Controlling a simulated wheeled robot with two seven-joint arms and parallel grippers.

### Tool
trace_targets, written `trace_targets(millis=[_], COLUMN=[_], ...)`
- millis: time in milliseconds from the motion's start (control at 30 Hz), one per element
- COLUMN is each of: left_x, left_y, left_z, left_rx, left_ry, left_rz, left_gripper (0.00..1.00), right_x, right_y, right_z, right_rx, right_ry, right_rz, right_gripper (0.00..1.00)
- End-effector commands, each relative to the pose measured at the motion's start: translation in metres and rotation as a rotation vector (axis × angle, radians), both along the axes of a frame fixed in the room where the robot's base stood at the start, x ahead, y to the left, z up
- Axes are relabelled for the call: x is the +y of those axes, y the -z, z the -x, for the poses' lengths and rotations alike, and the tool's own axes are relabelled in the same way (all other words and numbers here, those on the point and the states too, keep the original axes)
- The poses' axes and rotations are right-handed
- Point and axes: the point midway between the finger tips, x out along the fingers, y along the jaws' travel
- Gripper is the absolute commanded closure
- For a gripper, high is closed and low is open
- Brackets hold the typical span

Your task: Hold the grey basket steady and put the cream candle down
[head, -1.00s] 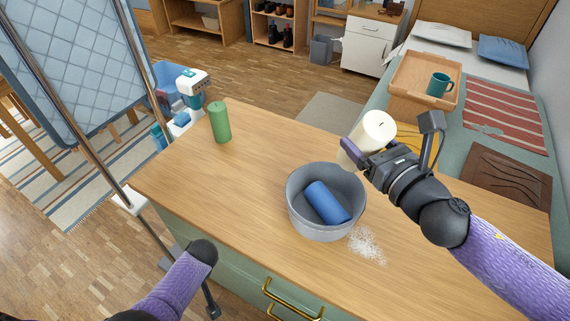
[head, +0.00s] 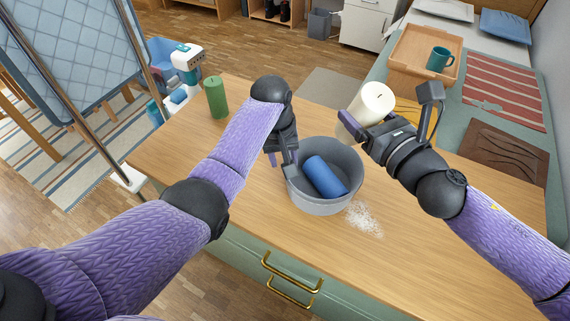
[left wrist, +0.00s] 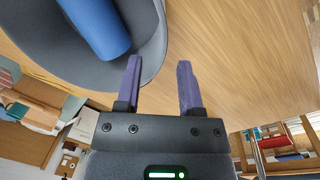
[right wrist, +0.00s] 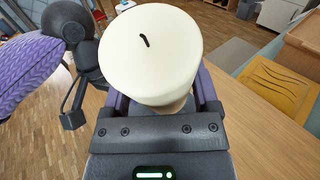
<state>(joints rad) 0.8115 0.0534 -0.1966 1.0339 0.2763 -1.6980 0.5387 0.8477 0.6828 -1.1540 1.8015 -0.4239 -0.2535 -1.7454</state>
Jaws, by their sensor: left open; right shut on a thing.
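The grey basket (head: 318,207) stands on the wooden counter with a blue candle (head: 325,177) lying tilted inside it. My left gripper (head: 283,160) is at the basket's left rim.
A green candle (head: 216,97) stands at the counter's back left. White grains (head: 363,218) lie right of the basket. A wooden tray (head: 405,85) with a teal mug (head: 439,59) is beyond the counter. The counter's right part is mostly clear.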

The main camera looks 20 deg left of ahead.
Motion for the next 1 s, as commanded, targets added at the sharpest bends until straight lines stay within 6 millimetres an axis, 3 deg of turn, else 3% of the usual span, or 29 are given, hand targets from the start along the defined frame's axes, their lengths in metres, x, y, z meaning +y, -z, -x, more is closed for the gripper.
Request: trace_targets(millis=[200, 400, 700, 767, 933, 1000], left_x=[-0.006, -0.007, -0.007, -0.007, -0.007, -0.007], left_y=[0.052, 0.068, 0.071, 0.071, 0.071, 0.071], left_z=[-0.002, -0.003, -0.003, -0.003, -0.003, -0.003], left_rx=[0.004, 0.002, 0.0, 0.0, 0.0, 0.0], left_ry=[-0.002, -0.003, -0.002, -0.003, -0.003, -0.003], left_rz=[-0.001, -0.001, -0.002, -0.002, -0.002, -0.002], left_gripper=[0.52, 0.52, 0.52, 0.6, 0.96, 1.0], right_x=[0.0, 0.0, 0.0, 0.0, 0.0, 0.0], right_y=[-0.001, -0.001, -0.001, -0.001, -0.001, -0.001], right_z=[0.0, 0.0, 0.0, 0.0, 0.0, 0.0], right_rx=[-0.001, -0.001, -0.001, -0.001, -0.001, -0.001], right_ry=[0.0, 0.0, 0.0, 0.0, 0.0, 0.0], right_rz=[-0.001, -0.001, -0.001, -0.001, -0.001, -0.001], right_gripper=[1.0, 1.0, 1.0, 1.0, 1.0, 1.0])
